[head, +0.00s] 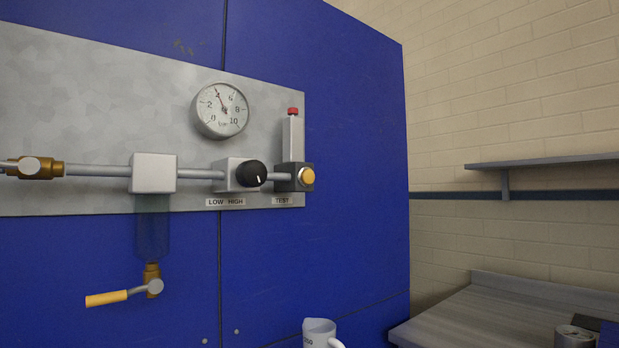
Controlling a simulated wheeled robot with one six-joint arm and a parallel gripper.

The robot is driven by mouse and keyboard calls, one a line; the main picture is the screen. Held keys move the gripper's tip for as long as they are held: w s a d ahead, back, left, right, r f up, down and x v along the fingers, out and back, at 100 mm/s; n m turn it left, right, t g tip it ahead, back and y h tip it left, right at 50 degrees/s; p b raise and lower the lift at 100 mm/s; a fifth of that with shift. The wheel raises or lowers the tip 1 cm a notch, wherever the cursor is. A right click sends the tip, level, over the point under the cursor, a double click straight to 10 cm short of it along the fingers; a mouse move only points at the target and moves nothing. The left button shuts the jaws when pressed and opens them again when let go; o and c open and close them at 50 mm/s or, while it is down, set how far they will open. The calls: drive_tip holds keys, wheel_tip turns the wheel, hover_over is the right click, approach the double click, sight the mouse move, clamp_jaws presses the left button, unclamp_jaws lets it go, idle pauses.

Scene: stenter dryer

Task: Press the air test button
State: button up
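The air test button is a round yellow button (307,176) on a dark square block (285,178) at the right end of the pipe line. A label reading TEST (282,200) sits just under it. A grey upright cylinder with a red cap (293,111) rises above the block. A black knob (251,174) on a pale block is just left of it, over a LOW HIGH label. A round pressure gauge (220,110) is above the knob, its needle near 4. My gripper is not in view.
A grey plate on the blue cabinet (355,150) carries the pipework. A clear bowl with a yellow-handled valve (107,299) hangs below. A shelf (545,161) and a bench (480,310) are at right.

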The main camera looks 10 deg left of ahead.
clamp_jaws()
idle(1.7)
